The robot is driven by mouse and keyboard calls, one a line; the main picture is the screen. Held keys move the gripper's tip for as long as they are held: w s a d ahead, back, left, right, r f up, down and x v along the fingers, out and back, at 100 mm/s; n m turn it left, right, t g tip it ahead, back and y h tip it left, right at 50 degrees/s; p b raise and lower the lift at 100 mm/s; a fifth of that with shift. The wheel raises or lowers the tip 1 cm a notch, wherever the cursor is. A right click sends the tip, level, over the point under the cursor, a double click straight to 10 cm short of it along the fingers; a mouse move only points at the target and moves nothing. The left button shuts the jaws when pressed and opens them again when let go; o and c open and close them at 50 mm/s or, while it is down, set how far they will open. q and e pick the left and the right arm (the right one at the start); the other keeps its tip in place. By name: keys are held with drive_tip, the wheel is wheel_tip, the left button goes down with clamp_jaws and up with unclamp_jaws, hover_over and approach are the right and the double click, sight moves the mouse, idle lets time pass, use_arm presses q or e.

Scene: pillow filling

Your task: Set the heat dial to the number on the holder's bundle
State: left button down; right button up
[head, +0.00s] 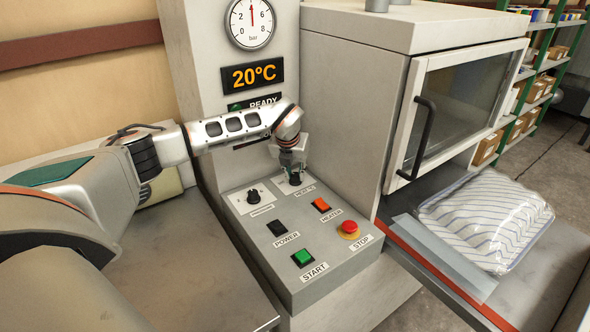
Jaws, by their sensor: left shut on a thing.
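My left gripper (294,172) points down onto the rear right dial (295,181) of the control panel and is shut on its knob. The dial's white plate shows around the fingertips, but its pointer and most of its scale are hidden. Its label is small and blurred and seems to start with "HEAT". A second black dial (253,195) on a white plate stands to its left, free of the gripper. The display (252,76) reads 20°C. I see no holder with a bundle and no number on one. My right gripper is not in view.
The panel (330,259) also has a black POWER switch (277,228), an orange HEATER switch (321,205), a green START button (303,257) and a red STOP button (350,230). A gauge (250,22) is above. A wrapped striped pillow (487,220) lies right, below a glass-doored chamber (450,105).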

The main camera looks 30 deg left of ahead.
use_arm(q)
drive_tip(key=m+h+p, duration=0.1)
drive_tip(key=m, duration=0.3)
drive_tip(key=shift+a+h, duration=0.15)
drive_tip(key=shift+h, duration=0.25)
drive_tip(key=shift+m+h+p, duration=0.3)
drive_tip(key=shift+m+p, duration=0.3)
drive_tip(key=shift+m, duration=0.5)
drive_tip(key=c, duration=1.8)
unclamp_jaws()
drive_tip(key=shift+r, duration=0.1)
drive_tip(key=v, duration=1.2)
drive_tip(key=shift+a, duration=0.1)
